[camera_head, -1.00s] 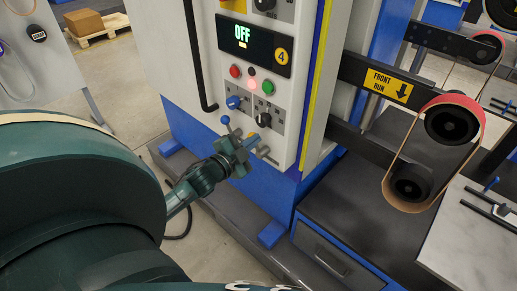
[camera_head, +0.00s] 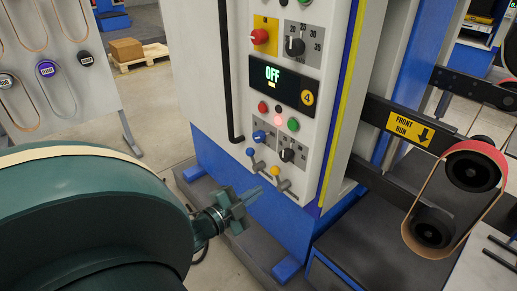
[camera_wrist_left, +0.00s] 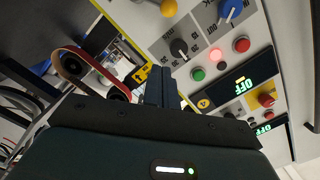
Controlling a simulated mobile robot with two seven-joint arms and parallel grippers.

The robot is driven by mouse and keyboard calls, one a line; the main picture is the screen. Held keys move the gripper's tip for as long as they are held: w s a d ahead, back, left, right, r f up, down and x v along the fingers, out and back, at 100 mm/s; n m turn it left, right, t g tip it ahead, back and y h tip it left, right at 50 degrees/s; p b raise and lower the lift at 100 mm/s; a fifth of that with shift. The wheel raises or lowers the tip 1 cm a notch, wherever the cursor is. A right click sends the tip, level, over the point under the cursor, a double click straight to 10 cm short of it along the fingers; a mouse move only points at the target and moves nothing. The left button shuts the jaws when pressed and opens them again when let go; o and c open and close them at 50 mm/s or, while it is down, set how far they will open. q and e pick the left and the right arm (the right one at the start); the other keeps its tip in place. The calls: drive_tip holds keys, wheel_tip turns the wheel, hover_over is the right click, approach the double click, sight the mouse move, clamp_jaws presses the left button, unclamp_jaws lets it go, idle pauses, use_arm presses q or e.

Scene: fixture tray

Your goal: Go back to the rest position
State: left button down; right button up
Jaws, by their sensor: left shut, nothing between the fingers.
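My left gripper (camera_head: 246,203) is in front of the machine's control panel (camera_head: 262,151), low and to the left of its lower knobs and levers. Its fingers are shut with nothing between them, and it appears apart from the panel. In the left wrist view the shut fingers (camera_wrist_left: 160,87) point toward the panel. The panel's display (camera_head: 284,84) reads OFF, and a red lamp (camera_head: 279,120) glows below it. My right gripper is not in view.
A board with hanging belts (camera_head: 62,60) stands at the left. A box (camera_head: 127,49) on a pallet is behind. Floor shows between board and machine.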

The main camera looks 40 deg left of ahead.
use_arm(q)
drive_tip(key=shift+d, duration=0.1)
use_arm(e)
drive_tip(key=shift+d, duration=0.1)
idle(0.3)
